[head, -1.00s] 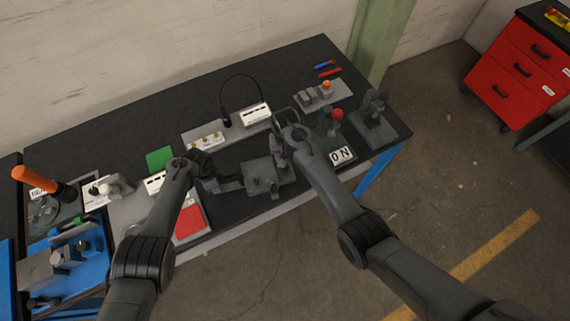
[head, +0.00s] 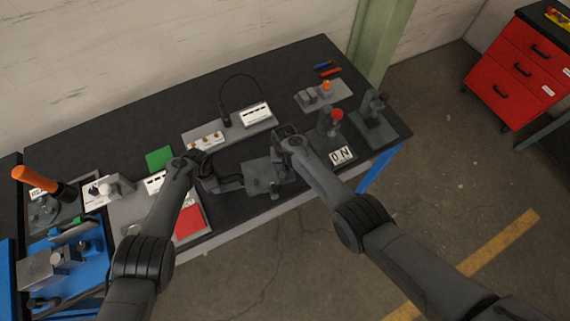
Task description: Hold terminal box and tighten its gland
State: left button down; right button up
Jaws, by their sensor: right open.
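A grey box-like block (head: 257,178), which looks like the terminal box, sits near the front middle of the bench. A small round part at its front right may be the gland, but it is too small to be sure. My left gripper (head: 226,184) is at the block's left side. Its fingers are dark and small, so I cannot tell whether they touch or grip it. My right wrist hides part of the area there.
Behind stands a grey strip with a white labelled box (head: 256,114) and a black cable. A red panel (head: 189,222) lies at front left. The back left bench is clear.

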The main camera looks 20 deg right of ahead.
jog(key=shift+c, duration=0.4)
jog(key=c, duration=0.7)
jog(key=shift+m, duration=0.3)
jog(key=m, duration=1)
jog(key=shift+w+r, duration=0.1)
jog(key=o, duration=0.8)
